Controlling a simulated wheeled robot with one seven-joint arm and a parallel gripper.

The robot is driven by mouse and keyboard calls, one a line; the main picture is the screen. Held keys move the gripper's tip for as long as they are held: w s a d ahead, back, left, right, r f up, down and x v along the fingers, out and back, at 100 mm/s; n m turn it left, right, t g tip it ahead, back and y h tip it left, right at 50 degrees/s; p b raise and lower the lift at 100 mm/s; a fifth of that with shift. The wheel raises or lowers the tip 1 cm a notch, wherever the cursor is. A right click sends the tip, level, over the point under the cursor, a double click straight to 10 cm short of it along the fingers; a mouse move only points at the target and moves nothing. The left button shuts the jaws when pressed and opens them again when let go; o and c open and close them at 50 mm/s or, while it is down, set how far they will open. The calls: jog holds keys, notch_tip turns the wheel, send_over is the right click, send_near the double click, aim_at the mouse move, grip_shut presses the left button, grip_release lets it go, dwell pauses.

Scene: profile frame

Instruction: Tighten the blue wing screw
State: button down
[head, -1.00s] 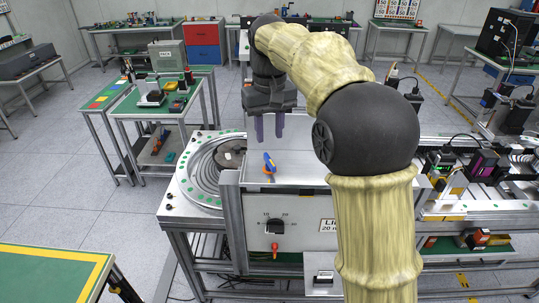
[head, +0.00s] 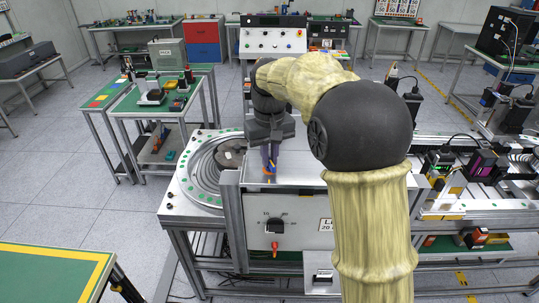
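The blue wing screw (head: 270,165) stands on the metal profile frame, with an orange part at its base. It is now largely hidden by my gripper (head: 270,158). The gripper points down, with its purple-grey fingers at the screw's height and around or just in front of it. I cannot tell whether the fingers touch the screw or how far apart they are.
A round grooved feeder bowl (head: 198,172) lies left of the screw. Below the screw is a panel with a black dial (head: 275,226) and a small red-orange knob (head: 275,247). A conveyor with devices (head: 470,165) stands to the right.

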aim_at(270, 160)
jog(key=shift+r+m+p, duration=0.1)
jog(key=shift+m+p, duration=0.4)
jog(key=shift+m, duration=1.6)
jog(key=c, duration=1.5)
grip_release()
notch_tip(270, 160, up, 17)
jog(key=shift+r, duration=0.15)
